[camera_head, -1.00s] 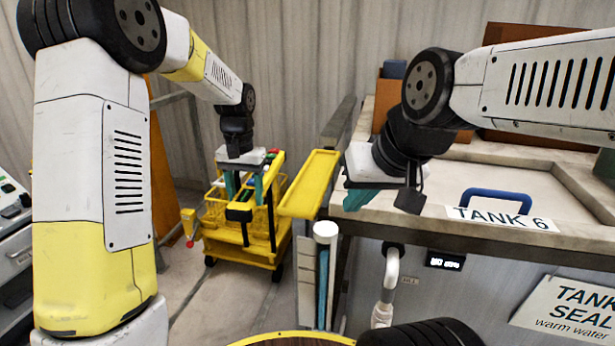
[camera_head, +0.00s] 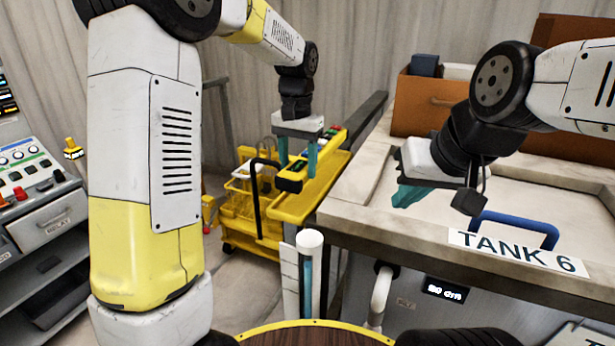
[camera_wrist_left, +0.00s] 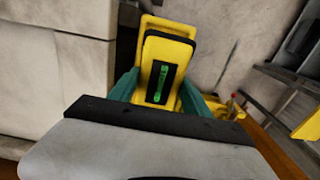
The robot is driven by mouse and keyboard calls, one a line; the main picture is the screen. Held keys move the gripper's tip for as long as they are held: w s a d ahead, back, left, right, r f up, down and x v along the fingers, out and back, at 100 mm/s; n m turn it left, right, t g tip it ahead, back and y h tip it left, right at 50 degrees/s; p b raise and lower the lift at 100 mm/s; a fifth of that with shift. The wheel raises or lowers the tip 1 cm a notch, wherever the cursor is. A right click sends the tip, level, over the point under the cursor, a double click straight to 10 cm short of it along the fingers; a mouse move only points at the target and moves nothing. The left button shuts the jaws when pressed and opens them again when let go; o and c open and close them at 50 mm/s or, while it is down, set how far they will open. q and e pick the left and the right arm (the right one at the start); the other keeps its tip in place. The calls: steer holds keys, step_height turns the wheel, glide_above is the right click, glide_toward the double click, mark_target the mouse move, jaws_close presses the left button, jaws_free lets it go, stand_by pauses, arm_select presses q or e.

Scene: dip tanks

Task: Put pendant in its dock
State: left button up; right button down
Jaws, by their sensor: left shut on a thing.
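The pendant (camera_head: 291,181) is yellow with a black end, and colored buttons show behind my gripper. My left gripper (camera_head: 297,160) is shut on it, with teal fingers on either side. In the left wrist view, the pendant (camera_wrist_left: 163,80) shows a black panel with a green strip between the fingers. In the head view it overlaps a yellow tray-like bracket (camera_head: 310,207) beside the tank. I cannot tell whether they touch, or whether this bracket is the dock. My right gripper (camera_head: 410,194) is over the tank top; its finger gap is hidden.
Tank 6 (camera_head: 360,218) has a pale rim and a blue handle (camera_head: 515,226). A yellow cart (camera_head: 245,225) stands behind the pendant. A white post (camera_head: 309,245) stands in front of the bracket. A control console (camera_head: 35,195) is at the left. An orange-brown box (camera_head: 425,108) sits at the back.

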arm_select(q)
steer(key=shift+f, duration=2.55)
steer(key=o, duration=1.5)
steer(key=shift+o, duration=0.2)
